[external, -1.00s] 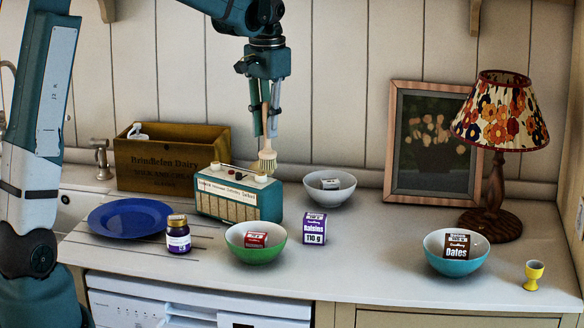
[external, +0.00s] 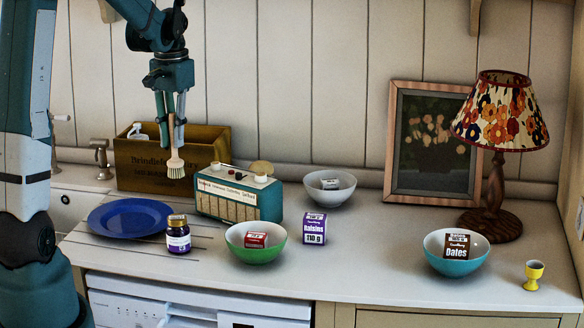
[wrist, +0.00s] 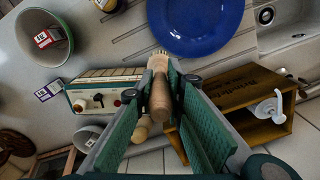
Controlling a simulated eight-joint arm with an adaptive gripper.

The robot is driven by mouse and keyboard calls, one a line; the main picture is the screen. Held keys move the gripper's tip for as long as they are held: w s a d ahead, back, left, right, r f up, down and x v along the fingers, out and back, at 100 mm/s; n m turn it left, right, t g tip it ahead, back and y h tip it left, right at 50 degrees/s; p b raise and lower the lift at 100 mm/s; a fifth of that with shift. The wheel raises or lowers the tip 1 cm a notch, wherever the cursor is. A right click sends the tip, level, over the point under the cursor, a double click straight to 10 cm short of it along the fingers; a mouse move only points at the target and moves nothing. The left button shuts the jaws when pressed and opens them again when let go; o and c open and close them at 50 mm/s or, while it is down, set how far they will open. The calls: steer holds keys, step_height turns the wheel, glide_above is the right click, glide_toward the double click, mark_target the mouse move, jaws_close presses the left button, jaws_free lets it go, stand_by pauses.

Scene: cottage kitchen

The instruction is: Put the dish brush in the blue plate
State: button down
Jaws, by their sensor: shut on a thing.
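My gripper (external: 171,118) is shut on the dish brush (external: 175,160) and holds it upright in the air, bristles down. In the external view the brush hangs in front of the wooden box, a little left of the radio and to the right of the blue plate. The blue plate (external: 130,217) lies empty on the counter at the left. In the wrist view the brush handle (wrist: 159,97) is between the fingers, and the blue plate (wrist: 203,48) lies beyond the brush end, at the top.
A teal radio (external: 240,192) and a wooden box (external: 205,145) stand near the brush. A small jar (external: 178,236) stands at the plate's right edge. A green bowl (external: 256,254), raisins box (external: 314,228), white bowl (external: 330,198), teal bowl (external: 456,268) and lamp (external: 493,190) are further right.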

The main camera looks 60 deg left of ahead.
steer(key=s+a+f+n+p, duration=0.1)
steer(key=s+a, duration=0.4)
steer(key=s, duration=0.7)
steer(key=shift+s+f, duration=0.4)
steer(key=shift+f, duration=0.3)
steer(key=shift+f, duration=2.95)
steer(key=shift+f, duration=2.05)
steer(key=shift+f, duration=0.2)
steer(key=c, duration=2.4)
jaws_free()
steer(key=shift+o, duration=0.2)
steer(key=shift+r+p, duration=0.25)
steer(key=shift+p, duration=0.05)
